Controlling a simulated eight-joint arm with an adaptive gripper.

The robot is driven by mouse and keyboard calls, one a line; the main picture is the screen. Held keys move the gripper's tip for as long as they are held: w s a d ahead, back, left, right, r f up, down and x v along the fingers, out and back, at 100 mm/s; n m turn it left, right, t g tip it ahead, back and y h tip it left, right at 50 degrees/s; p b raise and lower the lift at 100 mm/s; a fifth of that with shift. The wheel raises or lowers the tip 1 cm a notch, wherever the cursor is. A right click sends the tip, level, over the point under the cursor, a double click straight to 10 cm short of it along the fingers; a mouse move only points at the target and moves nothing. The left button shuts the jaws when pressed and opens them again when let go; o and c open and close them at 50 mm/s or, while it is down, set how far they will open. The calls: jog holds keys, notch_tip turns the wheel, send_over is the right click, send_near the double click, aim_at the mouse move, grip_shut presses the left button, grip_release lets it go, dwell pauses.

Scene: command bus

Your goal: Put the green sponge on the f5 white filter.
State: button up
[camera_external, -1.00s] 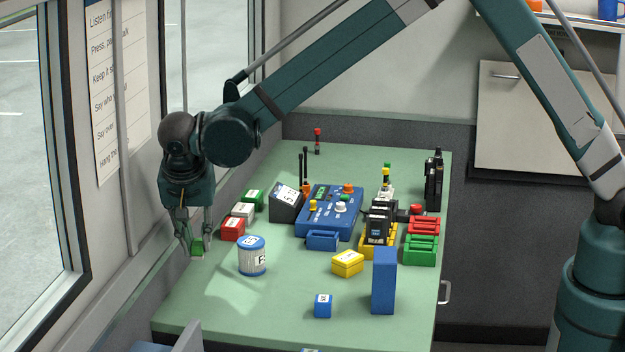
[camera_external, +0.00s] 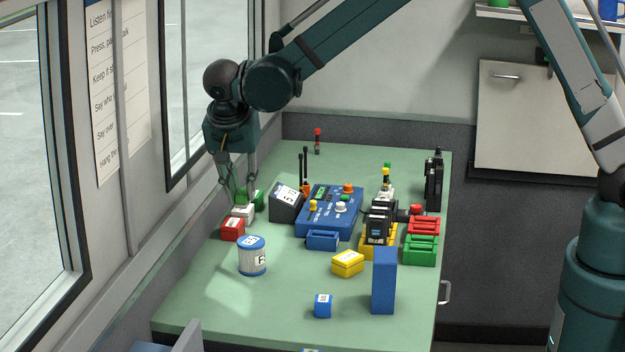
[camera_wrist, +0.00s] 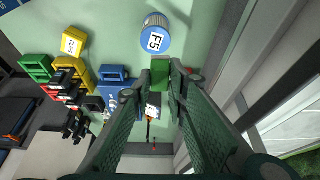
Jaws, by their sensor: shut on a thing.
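The green sponge (camera_external: 241,196) is a small green block held between the fingertips of my gripper (camera_external: 243,188), which points down above the far left part of the table. In the wrist view the sponge (camera_wrist: 160,72) shows between the fingertips. The f5 white filter (camera_external: 252,257) is an upright white ribbed cylinder with a blue top and bottom. It stands on the table, nearer the front than my gripper. In the wrist view its labelled blue top (camera_wrist: 155,42) shows, apart from the sponge. No object shows on top of the filter.
Red (camera_external: 233,230), white (camera_external: 238,214) and green (camera_external: 258,200) boxes stand in a row below and beside my gripper. A blue control panel (camera_external: 328,215), a yellow box (camera_external: 347,264), a tall blue block (camera_external: 384,280) and a small blue cube (camera_external: 323,305) stand to the right. The front left table is clear.

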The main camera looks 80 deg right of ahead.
jog(key=shift+s+d+r, duration=0.4)
jog(key=shift+s+d, duration=0.15)
jog(key=shift+d, duration=0.2)
jog(key=shift+f, duration=0.15)
send_near(252, 238)
jog(key=shift+d+f, duration=0.15)
jog(key=shift+d, duration=0.3)
jog(key=shift+d+f, duration=0.2)
jog(key=shift+d, duration=0.25)
jog(key=shift+f, duration=1.85)
jog(key=shift+f, duration=0.2)
jog(key=o, duration=0.7)
